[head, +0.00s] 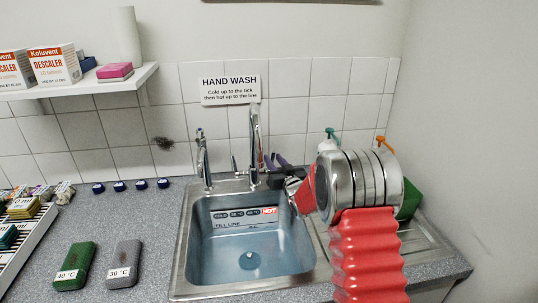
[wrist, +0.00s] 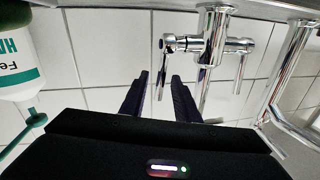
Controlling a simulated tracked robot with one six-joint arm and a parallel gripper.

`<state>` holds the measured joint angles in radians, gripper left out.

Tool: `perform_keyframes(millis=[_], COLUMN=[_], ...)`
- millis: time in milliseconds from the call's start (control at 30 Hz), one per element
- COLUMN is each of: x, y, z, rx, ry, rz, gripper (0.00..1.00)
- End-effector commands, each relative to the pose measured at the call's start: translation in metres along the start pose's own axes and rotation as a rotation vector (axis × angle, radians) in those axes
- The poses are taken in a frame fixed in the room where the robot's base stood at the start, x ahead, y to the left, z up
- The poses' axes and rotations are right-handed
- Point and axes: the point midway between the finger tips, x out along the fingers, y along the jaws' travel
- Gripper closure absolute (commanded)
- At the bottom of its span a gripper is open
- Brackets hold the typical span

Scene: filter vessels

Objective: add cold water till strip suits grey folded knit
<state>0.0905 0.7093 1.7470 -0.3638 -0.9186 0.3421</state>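The grey folded knit (head: 124,264), tagged 30 °C, lies on the counter left of the sink. The steel sink (head: 180,262) holds bluish water (head: 235,262). The strip (head: 245,213) on its back wall has several fields, and the right-hand HOT field shows red. A FILL LINE mark is below it; the exact water level is hard to tell. My gripper (head: 275,160) is open beside the chrome tap (head: 254,140). In the wrist view, a tap lever (wrist: 163,78) appears between the fingers of my gripper (wrist: 158,85); contact cannot be told.
A green folded knit (head: 75,266), tagged 40 °C, lies left of the grey one. A second tap (head: 203,160) stands left. Pump bottles (head: 329,141) stand behind my arm; one bottle (wrist: 18,60) is close in the wrist view. A sign (head: 230,90) hangs above.

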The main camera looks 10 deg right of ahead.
Motion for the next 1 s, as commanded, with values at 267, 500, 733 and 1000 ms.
perform_keyframes(millis=[267, 500, 733, 1000], x=[0.034, 0.051, 0.054, 0.054], y=[-0.001, -0.001, -0.001, -0.001], z=[0.0, 0.0, 0.0, 0.0], rx=[0.0, -0.001, 0.0, 0.0], ry=[0.0, 0.0, 0.0, 0.0], rz=[-0.001, -0.001, -0.001, -0.001], gripper=[0.71, 0.71, 0.71, 0.82])
